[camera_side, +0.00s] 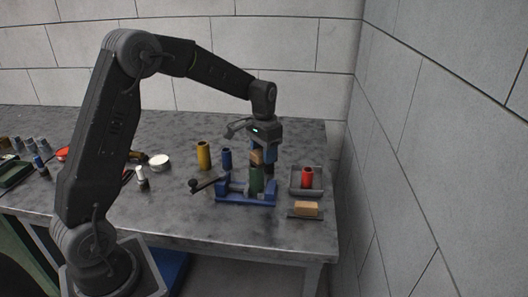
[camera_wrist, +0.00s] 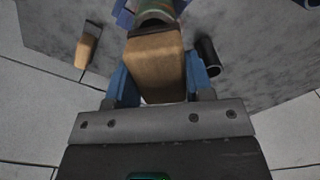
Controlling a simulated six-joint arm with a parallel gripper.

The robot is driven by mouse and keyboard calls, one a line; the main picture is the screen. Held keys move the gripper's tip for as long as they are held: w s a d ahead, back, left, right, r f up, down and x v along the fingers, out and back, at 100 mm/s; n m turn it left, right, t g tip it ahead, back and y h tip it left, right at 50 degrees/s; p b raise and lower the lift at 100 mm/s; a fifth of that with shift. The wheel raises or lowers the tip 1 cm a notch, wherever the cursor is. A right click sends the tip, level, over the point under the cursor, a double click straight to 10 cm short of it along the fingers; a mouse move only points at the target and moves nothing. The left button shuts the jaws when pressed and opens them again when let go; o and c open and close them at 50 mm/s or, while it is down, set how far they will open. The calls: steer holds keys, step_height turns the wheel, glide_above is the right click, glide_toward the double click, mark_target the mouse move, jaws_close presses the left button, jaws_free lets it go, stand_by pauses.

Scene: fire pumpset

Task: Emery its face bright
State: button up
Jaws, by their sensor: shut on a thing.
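My gripper (camera_side: 258,152) is shut on a tan-brown block (camera_wrist: 157,65), its blue fingers on either side. In the side view the held block (camera_side: 256,157) is at the top of a green cylinder (camera_side: 256,180). The cylinder stands upright in a blue vise (camera_side: 232,192). In the wrist view the block's far end meets or overlaps the cylinder's rim (camera_wrist: 155,17); I cannot tell whether they touch. The cylinder's top face is mostly hidden by the block.
A red cylinder (camera_side: 307,177) stands in a grey tray (camera_side: 294,187) to the right. Another tan block (camera_side: 306,208) lies in front of it. A dark hollow cylinder (camera_wrist: 208,56) is beside the gripper.

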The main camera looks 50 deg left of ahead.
steer(key=shift+s, duration=2.7)
steer(key=shift+w, duration=2.8)
steer(key=shift+s, duration=0.1)
steer(key=shift+s+f, duration=0.1)
steer(key=shift+s, duration=2.65)
steer(key=shift+w, duration=0.1)
